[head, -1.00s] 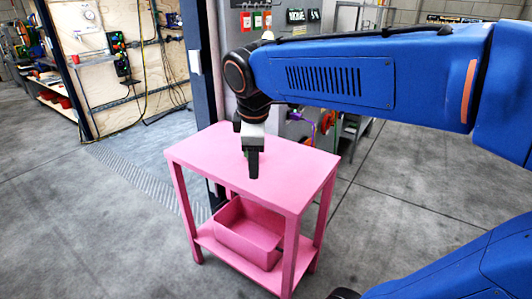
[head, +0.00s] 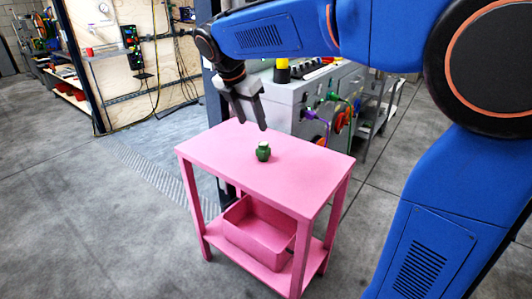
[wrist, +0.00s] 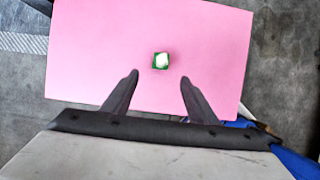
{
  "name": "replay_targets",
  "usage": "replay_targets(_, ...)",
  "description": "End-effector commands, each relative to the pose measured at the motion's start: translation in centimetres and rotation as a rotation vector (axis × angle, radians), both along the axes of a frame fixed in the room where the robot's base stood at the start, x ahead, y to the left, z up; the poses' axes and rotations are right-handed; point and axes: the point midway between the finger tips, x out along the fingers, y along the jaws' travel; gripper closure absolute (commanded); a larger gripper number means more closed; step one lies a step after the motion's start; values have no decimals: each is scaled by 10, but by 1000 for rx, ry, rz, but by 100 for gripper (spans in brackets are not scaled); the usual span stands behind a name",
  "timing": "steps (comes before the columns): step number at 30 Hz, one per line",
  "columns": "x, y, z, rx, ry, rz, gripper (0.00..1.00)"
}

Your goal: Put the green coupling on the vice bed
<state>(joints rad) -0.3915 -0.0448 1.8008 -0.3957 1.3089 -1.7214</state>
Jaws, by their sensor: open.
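The green coupling (head: 263,152) stands on the pink table top (head: 225,150), a little right of its middle in the head view. In the wrist view the coupling (wrist: 160,61) shows from above with a pale top, ahead of the fingertips and between their lines. My gripper (head: 254,119) is open and empty, above the table and behind the coupling, apart from it. Its two fingers (wrist: 158,75) are spread wide in the wrist view. I cannot make out a vice bed in any view.
A pink bin (head: 255,230) sits on the table's lower shelf. A grey machine cabinet (head: 315,100) with coloured fittings stands close behind the table. The rest of the table top is bare. Grey floor is open at the left and front.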

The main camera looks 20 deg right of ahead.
Motion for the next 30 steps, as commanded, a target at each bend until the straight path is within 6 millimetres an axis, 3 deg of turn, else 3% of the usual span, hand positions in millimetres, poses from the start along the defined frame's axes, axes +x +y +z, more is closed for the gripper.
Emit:
replay_targets(12, 16, -24, -69, -1, 3, -3, 47)
replay_targets(23, 22, -33, -95, 0, 1, -3, 47)
replay_targets(30, 27, -43, -124, 0, 2, -4, 47)
